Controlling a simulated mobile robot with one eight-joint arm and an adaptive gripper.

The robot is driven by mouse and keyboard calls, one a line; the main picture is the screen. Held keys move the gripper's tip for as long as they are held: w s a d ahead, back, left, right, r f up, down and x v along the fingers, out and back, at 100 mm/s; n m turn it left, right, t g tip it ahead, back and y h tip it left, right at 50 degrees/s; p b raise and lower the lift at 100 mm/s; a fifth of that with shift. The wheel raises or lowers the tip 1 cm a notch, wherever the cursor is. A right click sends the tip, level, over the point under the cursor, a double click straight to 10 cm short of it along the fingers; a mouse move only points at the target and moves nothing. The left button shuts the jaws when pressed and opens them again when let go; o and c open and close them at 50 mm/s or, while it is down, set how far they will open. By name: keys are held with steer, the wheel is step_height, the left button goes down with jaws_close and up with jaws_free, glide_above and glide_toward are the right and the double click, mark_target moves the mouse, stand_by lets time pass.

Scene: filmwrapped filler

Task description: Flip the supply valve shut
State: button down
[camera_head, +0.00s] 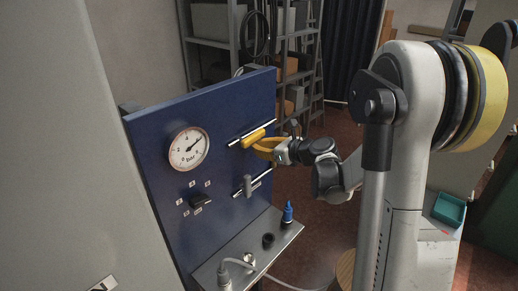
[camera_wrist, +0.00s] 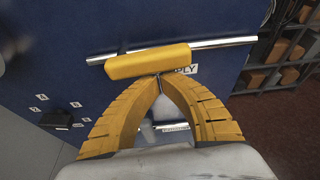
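The supply valve's yellow handle (camera_head: 253,138) lies roughly along its silver pipe on the blue panel. In the wrist view the handle (camera_wrist: 148,61) is across the picture, with part of a label ending in "PLY" showing below it. My gripper (camera_head: 260,148) has two yellow ribbed fingers. In the wrist view its fingertips (camera_wrist: 162,77) come together at the handle's lower edge, with nothing seen held between them. Whether the tips touch the handle is hard to tell.
A pressure gauge (camera_head: 189,148) and a black knob (camera_head: 200,201) are left on the blue panel (camera_head: 160,130). A grey lever (camera_head: 248,185) on a second pipe is below the supply valve. A blue bottle-like fitting (camera_head: 288,212) stands on the ledge below. Shelves are behind.

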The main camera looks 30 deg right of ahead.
mark_target(260, 136)
steer(key=shift+s, duration=0.15)
steer(key=shift+d+r+n+h+b, duration=0.15)
steer(key=shift+r+n+h+b, duration=0.15)
steer(key=shift+n+b, duration=0.2)
stand_by(0.4)
steer(key=r+n+b, duration=0.1)
steer(key=r+n+t+h+b, duration=0.1)
steer(key=n, duration=0.1)
steer(key=r+n+t+h+b, duration=0.1)
steer(key=n, duration=0.1)
steer(key=shift+w+d, duration=0.2)
steer(key=n+b, duration=0.1)
steer(key=r+n+t+h+b, duration=0.1)
steer(key=n, duration=0.1)
steer(key=shift+s+a+r, duration=0.1)
steer(key=shift+a+r, duration=0.15)
steer(key=shift+s+a+r+n+t+b, duration=0.15)
steer(key=shift+r+n+t+b, duration=0.1)
steer(key=shift+n, duration=0.3)
steer(key=shift+w+a+r+n+t+b, duration=0.15)
steer(key=shift+r+n+t, duration=0.1)
steer(key=shift+n, duration=0.3)
steer(key=shift+s+a+r, duration=0.25)
steer(key=shift+a+r, duration=0.1)
steer(key=shift+r, duration=0.15)
steer(key=shift+a, duration=0.15)
